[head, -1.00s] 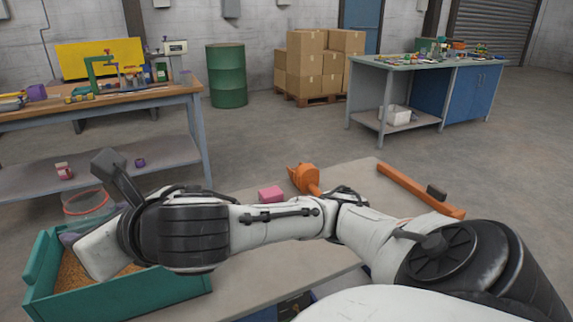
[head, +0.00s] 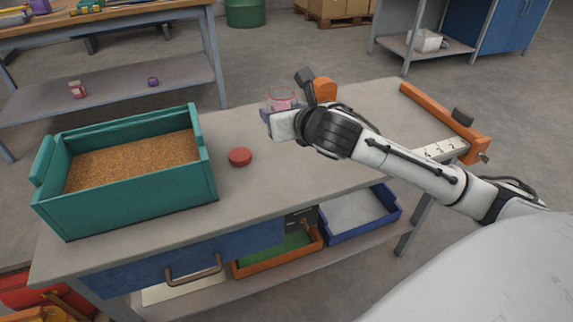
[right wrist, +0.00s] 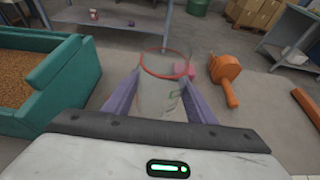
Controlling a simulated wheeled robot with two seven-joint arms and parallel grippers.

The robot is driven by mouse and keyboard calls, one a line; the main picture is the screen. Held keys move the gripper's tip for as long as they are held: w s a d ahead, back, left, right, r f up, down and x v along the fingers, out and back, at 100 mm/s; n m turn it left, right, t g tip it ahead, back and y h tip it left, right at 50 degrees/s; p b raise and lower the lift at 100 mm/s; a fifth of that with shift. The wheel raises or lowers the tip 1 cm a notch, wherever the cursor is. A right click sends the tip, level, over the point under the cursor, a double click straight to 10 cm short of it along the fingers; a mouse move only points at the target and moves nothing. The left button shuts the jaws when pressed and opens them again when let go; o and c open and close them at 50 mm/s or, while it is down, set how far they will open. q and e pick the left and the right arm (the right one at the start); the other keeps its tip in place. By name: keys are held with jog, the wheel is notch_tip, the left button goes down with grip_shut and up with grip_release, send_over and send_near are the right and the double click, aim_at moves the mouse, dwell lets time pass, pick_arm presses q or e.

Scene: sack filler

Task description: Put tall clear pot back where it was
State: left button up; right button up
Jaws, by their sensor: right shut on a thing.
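The tall clear pot (head: 281,93) has a thin red-orange rim. It shows more fully in the right wrist view (right wrist: 160,98), upright or nearly so, and looks empty. My right gripper (head: 283,108) is shut on it, with a purple finger on each side in the right wrist view (right wrist: 163,88). The pot is over the far middle of the bench (head: 345,162); I cannot tell whether its base touches the top. Its lower part is hidden by my gripper in the head view. My left gripper is not in view.
A teal bin (head: 128,200) of brown grain stands at the left. A red disc (head: 240,157) lies between bin and gripper. A pink block (right wrist: 184,69) and an orange tool (right wrist: 224,76) are close to the pot. An orange bar (head: 440,119) lies at the right.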

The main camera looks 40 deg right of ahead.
jog(key=f, duration=0.2)
jog(key=f+b, duration=0.1)
jog(key=f, duration=0.3)
jog(key=shift+d+f+b, duration=0.15)
jog(key=shift+d+b, duration=0.15)
jog(key=shift+d, duration=0.1)
jog(key=shift+f, duration=0.55)
notch_tip(320, 180, down, 3)
jog(key=shift+f+b, duration=0.2)
jog(key=shift+b, duration=0.45)
jog(key=shift+r, duration=0.1)
jog(key=o, duration=1.1)
jog(key=shift+f, duration=0.2)
jog(key=shift+c, duration=0.2)
jog(key=shift+o, duration=0.2)
jog(key=shift+r, duration=0.1)
